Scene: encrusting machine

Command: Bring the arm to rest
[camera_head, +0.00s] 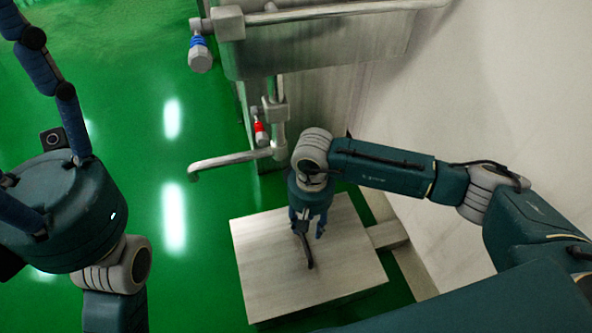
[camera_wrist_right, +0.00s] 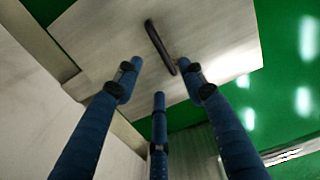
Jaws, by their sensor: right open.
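My right gripper (camera_head: 308,234) points down over a pale low table (camera_head: 262,290). In the right wrist view its three blue fingers (camera_wrist_right: 163,80) stand apart with nothing held between them. A dark, slim curved piece (camera_head: 307,252) is at the tabletop below the fingers. It also shows in the right wrist view (camera_wrist_right: 160,46), just beyond the fingertips, and I cannot tell whether a finger touches it. My left gripper (camera_head: 30,120) is raised close to the head camera at the left edge. Its visible fingers are spread and partly cut off by the frame; I see nothing in them.
A grey metal machine or basin (camera_head: 310,45) stands behind the table, with a blue-collared valve (camera_head: 200,52), a red-collared valve (camera_head: 260,132) and a spout (camera_head: 230,160). A pale wall (camera_head: 500,80) is at the right. Green floor (camera_head: 150,80) is clear at the left.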

